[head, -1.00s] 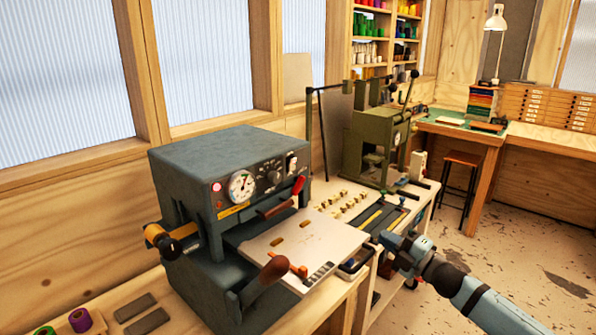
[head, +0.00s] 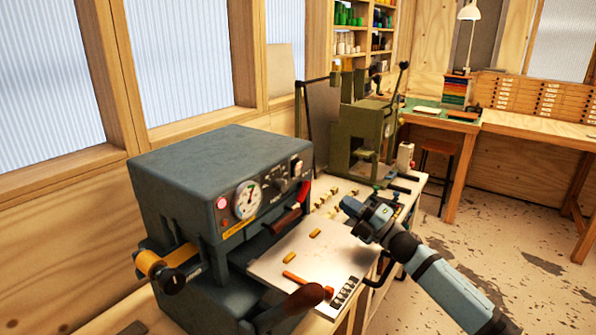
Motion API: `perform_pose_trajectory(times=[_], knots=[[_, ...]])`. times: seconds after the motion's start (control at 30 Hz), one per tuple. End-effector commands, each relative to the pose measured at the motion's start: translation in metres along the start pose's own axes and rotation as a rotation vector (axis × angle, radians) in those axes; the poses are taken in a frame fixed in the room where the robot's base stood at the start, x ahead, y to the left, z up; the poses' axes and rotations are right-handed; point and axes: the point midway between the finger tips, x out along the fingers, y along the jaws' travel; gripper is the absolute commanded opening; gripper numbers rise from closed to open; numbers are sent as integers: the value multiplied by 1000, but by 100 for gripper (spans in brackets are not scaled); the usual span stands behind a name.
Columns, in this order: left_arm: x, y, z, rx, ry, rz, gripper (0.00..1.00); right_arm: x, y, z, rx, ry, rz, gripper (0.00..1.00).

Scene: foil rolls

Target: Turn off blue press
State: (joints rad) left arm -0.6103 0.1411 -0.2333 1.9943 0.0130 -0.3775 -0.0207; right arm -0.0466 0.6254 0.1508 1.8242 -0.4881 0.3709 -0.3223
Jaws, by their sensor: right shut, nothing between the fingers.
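The blue press (head: 215,190) stands on the bench at the left of the head view. Its front panel has a round gauge (head: 247,199), a lit red lamp (head: 222,203), a dark knob and a white switch (head: 297,168) at the right end. My right gripper (head: 350,208) is shut and empty. It is in front of the panel, to the right of and below the switch, and appears apart from the press. My left gripper is not in view.
A pale plate (head: 320,258) with small brass pieces juts out from the press, with a wooden-handled lever (head: 303,296) at its front. A green press (head: 360,125) stands behind on the bench. Open floor (head: 500,235) lies at the right.

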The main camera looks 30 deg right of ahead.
Motion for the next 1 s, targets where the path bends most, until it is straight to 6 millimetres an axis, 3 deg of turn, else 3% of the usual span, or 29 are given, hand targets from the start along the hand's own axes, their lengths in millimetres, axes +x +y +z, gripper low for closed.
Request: perform_pose_trajectory(times=[0.23,0.37,0.8,1.0], knots=[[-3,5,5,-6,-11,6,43,2,0,0,1,0,0,0],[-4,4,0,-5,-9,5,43,14,2,0,1,2,2,0],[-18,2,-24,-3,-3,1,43,104,4,0,2,0,2,0],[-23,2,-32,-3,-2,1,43,131,2,0,1,-1,0,0]])
